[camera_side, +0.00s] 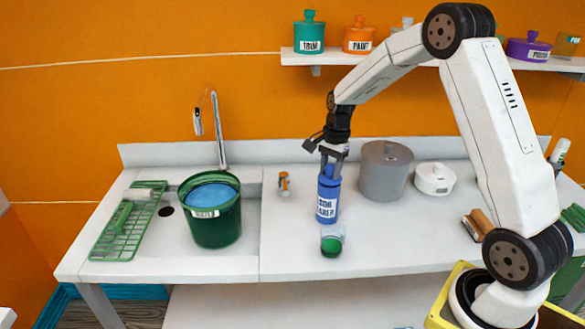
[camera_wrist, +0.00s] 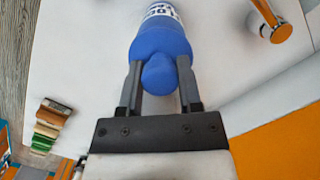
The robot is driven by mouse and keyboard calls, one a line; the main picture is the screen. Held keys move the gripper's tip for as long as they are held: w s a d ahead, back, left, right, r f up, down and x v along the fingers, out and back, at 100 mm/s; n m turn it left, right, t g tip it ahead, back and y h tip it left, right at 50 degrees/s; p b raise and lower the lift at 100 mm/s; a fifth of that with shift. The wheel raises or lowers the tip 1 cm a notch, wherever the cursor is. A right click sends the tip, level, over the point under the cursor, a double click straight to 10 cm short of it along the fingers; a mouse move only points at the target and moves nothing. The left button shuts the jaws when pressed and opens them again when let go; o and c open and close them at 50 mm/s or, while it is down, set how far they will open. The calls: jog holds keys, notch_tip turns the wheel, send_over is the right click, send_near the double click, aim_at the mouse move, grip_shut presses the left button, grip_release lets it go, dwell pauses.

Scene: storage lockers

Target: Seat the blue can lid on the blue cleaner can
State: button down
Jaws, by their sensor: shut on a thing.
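The blue cleaner can (camera_side: 327,207) stands upright on the white counter with a white label facing forward. My gripper (camera_side: 331,167) points down directly over it. In the wrist view my gripper (camera_wrist: 159,68) is shut on the knob of the blue can lid (camera_wrist: 160,45), with one finger on each side. The lid also shows in the side view (camera_side: 329,175) at the can's top. The can's label (camera_wrist: 163,10) shows beyond the lid in the wrist view. The lid and can look in line and close together; I cannot tell if the lid is fully down, as the seam is unclear.
A clear cup of green liquid (camera_side: 332,243) stands just in front of the can. A grey lidded pot (camera_side: 384,175) and a white pot (camera_side: 435,179) are to the right. A green bucket (camera_side: 214,225) and an orange-capped item (camera_side: 284,183) are to the left.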

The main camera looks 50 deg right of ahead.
jog(key=shift+f, duration=0.35)
jog(key=shift+c, duration=1)
grip_release()
jog(key=shift+r, duration=0.1)
jog(key=shift+d+r, duration=0.2)
jog(key=shift+r, duration=1.05)
jog(key=shift+d+r, duration=0.2)
jog(key=shift+r, duration=1.1)
jog(key=shift+d+r, duration=0.2)
jog(key=shift+r, duration=1.05)
jog(key=shift+s+a+f+n, duration=0.15)
jog(key=shift+a+n, duration=0.15)
jog(key=shift+a, duration=0.2)
jog(key=s+a+f+n+t, duration=0.1)
jog(key=s+a+f+n, duration=0.2)
jog(key=s+a+n, duration=0.5)
jog(key=s+a+f+n+t+h, duration=0.1)
jog(key=s+a+f+n, duration=0.2)
jog(key=s+a+n, duration=0.4)
jog(key=shift+s+a+n+t+h, duration=0.3)
jog(key=shift+s+a+n, duration=0.1)
jog(key=shift+n, duration=0.5)
